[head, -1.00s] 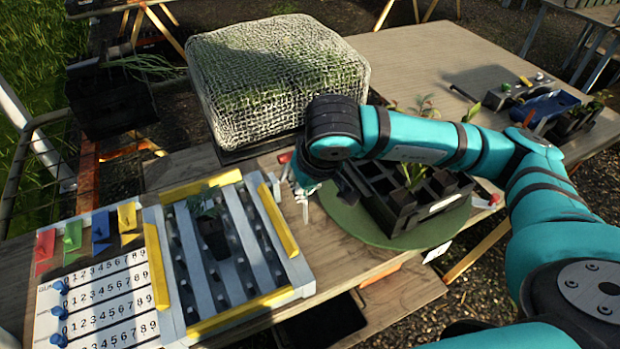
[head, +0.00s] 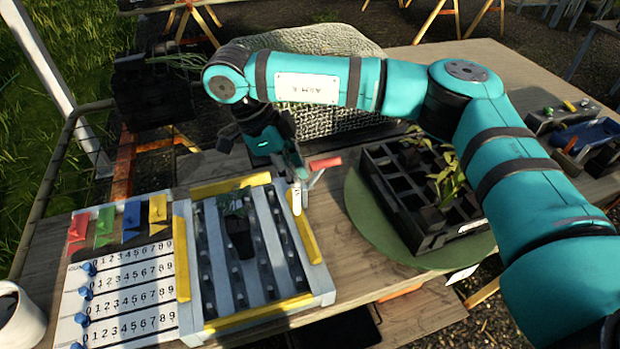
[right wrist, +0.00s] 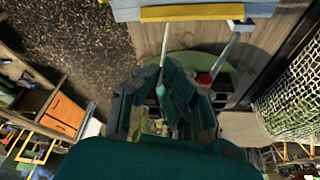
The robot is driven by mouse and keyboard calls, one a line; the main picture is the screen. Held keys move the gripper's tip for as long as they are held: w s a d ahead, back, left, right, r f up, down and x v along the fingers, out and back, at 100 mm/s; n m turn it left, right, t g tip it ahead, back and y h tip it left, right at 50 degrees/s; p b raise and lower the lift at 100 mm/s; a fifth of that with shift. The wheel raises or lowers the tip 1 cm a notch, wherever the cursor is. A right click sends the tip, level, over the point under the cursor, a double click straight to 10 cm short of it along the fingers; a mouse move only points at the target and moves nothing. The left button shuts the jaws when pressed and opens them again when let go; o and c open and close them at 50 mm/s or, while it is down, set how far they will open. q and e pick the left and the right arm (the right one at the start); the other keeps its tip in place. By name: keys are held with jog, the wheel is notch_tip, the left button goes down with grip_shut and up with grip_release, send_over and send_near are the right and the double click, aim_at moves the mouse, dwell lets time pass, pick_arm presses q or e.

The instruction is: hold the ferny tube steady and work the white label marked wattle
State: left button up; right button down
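The ferny tube (head: 239,237) is a small dark pot with feathery green leaves. It stands upright in the grey slatted rack (head: 213,287) with yellow edges. My right gripper (head: 291,172) is just beyond and to the right of the tube, above the rack's right edge. It appears shut on a white label (head: 296,200), which hangs down from its fingertips, apart from the tube. The label also shows between the fingers in the right wrist view (right wrist: 162,65). No writing on it can be read. My left gripper is in neither view.
A red-ended pale stick (head: 325,162) is close beside the right gripper. A dark celled tray (head: 400,215) with seedlings sits on a green round mat (head: 362,215). A number board (head: 120,290) with colored tags and a white mug (head: 20,318) are at left. A mesh-covered block (head: 340,40) is behind.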

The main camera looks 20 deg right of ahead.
jog(key=w+a+r+m+y, duration=0.1)
jog(key=a+r+m+y, duration=0.2)
jog(key=m, duration=1.3)
jog(key=w+a+r+m+t+y, duration=0.1)
jog(key=a+r+m+y, duration=0.2)
jog(key=m, duration=1.2)
jog(key=a+y, duration=0.2)
jog(key=a, duration=0.3)
jog(key=shift+w+a+m+t+y, duration=0.2)
jog(key=shift+a+m+t+y, duration=0.1)
jog(key=shift+m, duration=0.1)
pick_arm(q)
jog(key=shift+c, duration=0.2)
